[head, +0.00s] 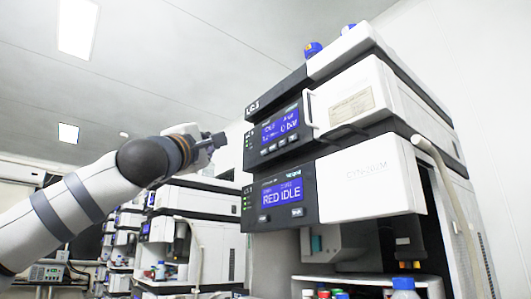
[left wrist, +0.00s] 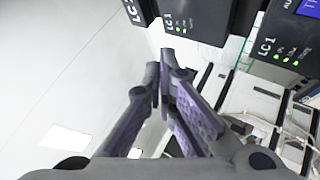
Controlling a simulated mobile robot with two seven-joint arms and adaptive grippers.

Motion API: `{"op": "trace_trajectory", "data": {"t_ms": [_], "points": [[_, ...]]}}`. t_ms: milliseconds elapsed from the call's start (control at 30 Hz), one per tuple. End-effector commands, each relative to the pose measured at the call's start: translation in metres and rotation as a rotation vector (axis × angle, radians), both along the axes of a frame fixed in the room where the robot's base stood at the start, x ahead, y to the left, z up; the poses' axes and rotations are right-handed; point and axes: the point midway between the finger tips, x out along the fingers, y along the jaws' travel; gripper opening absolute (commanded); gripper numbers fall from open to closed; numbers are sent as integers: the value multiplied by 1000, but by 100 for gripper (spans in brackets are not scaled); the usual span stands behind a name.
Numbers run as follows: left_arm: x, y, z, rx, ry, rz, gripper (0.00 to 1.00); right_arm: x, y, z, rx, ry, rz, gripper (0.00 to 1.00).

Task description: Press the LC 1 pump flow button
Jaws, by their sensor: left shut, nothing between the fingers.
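The LC 1 stack has an upper pump module with a dark front panel (head: 278,131) and a lit blue display (head: 281,124) reading "0 bar". A row of small buttons (head: 277,146) lies under that display; their labels are too small to read. My left gripper (head: 219,139) is shut and empty, left of the panel, with a visible gap to it. In the left wrist view the shut fingers (left wrist: 160,78) point toward dark panels marked LC 1, one at the top (left wrist: 200,18) and one at the right (left wrist: 285,38). My right gripper is not in view.
A lower module with a blue display (head: 282,194) reading "RED IDLE" sits beneath. A white handle (head: 309,113) stands out beside the upper panel. Bottles with coloured caps (head: 404,286) stand below. Other instrument stacks (head: 193,215) stand behind my left arm.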

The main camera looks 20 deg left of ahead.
Motion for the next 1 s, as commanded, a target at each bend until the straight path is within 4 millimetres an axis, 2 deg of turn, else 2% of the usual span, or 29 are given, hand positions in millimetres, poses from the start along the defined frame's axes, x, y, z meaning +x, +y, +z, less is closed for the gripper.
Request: {"op": "trace_trajectory", "data": {"t_ms": [267,467,733,1000], "points": [[33,-16,-7,2,10,0,0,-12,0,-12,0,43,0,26],[56,-31,-5,1,7,-1,0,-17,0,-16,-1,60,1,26],[72,-43,2,1,-1,1,0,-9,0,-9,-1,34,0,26],[76,-44,0,1,1,0,0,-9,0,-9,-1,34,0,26]]}}
